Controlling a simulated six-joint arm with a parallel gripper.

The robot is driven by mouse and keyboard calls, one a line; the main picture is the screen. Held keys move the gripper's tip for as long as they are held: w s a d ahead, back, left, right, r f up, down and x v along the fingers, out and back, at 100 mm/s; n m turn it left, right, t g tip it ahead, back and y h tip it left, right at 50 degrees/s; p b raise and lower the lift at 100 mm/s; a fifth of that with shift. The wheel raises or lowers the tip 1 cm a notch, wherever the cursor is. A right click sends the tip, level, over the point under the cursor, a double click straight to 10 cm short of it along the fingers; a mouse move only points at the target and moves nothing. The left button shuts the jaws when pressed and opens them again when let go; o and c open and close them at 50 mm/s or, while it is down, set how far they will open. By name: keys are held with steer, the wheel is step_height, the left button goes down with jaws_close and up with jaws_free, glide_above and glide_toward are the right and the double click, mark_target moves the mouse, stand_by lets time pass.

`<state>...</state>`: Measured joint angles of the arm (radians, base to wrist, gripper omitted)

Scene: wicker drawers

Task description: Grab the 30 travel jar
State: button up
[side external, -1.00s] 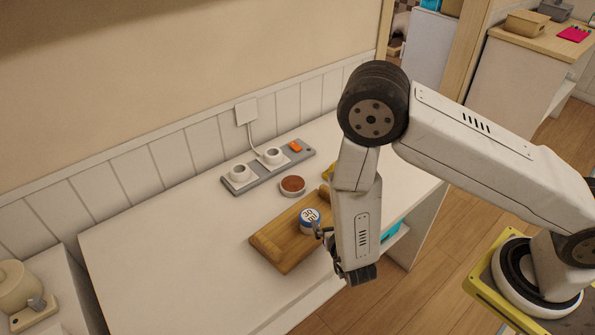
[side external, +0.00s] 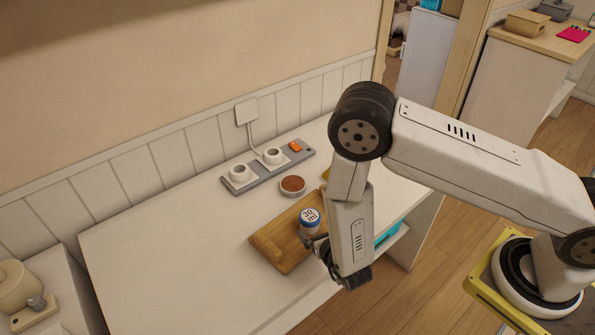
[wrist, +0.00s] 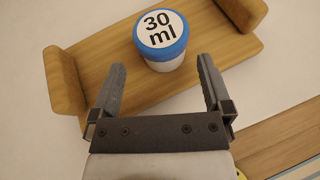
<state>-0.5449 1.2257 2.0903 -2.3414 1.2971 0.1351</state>
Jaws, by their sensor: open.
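The travel jar (side external: 309,221) is a small white jar with a blue-rimmed lid marked "30 ml". It stands upright on a wooden tray (side external: 276,247) with raised ends. In the wrist view the jar (wrist: 162,38) is at top centre, just beyond the fingertips and between their lines. My gripper (wrist: 161,62) is open and empty, its two dark fingers pointing toward the jar. In the side view my gripper (side external: 316,241) is at the near side of the jar; whether a finger touches it I cannot tell.
A grey power strip (side external: 232,187) with white plugs and an orange switch (side external: 295,146) lies near the wall. A round dish with a brown top (side external: 292,185) sits behind the tray. The white counter (side external: 150,250) is clear to the left.

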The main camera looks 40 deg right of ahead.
mark_target(314, 226)
steer(key=shift+x, duration=2.6)
steer(key=shift+s+d+f, duration=0.1)
steer(key=c, duration=1.1)
steer(key=shift+r, duration=0.2)
steer(key=shift+r, duration=4.85)
